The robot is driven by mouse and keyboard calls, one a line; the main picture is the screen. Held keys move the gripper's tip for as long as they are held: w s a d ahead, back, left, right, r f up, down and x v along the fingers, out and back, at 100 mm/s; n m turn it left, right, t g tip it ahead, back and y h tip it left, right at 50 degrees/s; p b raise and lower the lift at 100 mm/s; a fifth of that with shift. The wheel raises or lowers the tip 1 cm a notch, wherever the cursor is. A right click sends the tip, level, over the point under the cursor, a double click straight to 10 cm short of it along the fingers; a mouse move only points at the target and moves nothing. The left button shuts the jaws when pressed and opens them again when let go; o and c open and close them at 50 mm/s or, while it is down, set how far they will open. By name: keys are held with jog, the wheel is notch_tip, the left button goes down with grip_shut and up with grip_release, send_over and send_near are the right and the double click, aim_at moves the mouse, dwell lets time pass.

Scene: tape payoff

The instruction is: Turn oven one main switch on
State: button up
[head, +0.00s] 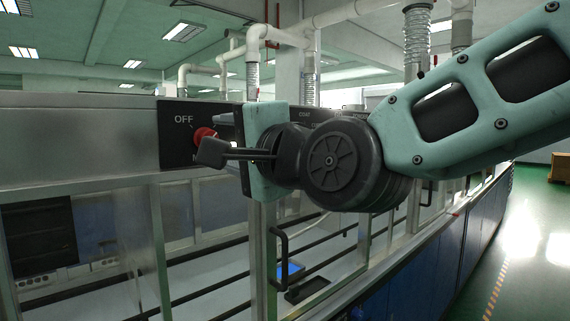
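A dark switch panel (172,147) with the white word OFF is set in the steel front of the machine, left of centre in the head view. A red switch knob (204,134) sits on it, below and right of the word OFF. My gripper (212,150) is at the knob, with one dark fingertip in front of its lower right part. The other finger is not clearly seen, so I cannot tell whether the gripper is open or whether it touches the knob. The knob's right side and the lettering below it are partly hidden.
Glazed frames with a black handle (280,255) stand below the panel. A blue-lit item (290,271) and a dark tray (307,290) lie inside. White pipes (252,50) rise behind. The green floor (525,240) at right is open, with a brown box (560,167) farther back.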

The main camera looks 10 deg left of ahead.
jog(key=p+v, duration=0.4)
jog(key=v, duration=0.9)
jog(key=shift+p, duration=0.4)
jog(key=shift+d+f, duration=0.1)
jog(key=shift+f, duration=0.05)
jog(key=d+f+n+g+h, duration=0.3)
jog(key=d+f+h, duration=0.1)
jog(key=f, duration=0.5)
jog(key=d+f+n+g+h, duration=0.2)
jog(key=d+f+n+h, duration=0.15)
jog(key=f, duration=0.45)
jog(key=s+d+f+n+g+h, duration=0.6)
jog(key=s+d+f+n+g, duration=0.1)
jog(key=s+d+f+n, duration=0.1)
jog(key=s+d+f, duration=0.1)
jog(key=s+d, duration=0.1)
jog(key=s, duration=0.1)
jog(key=shift+d, duration=0.15)
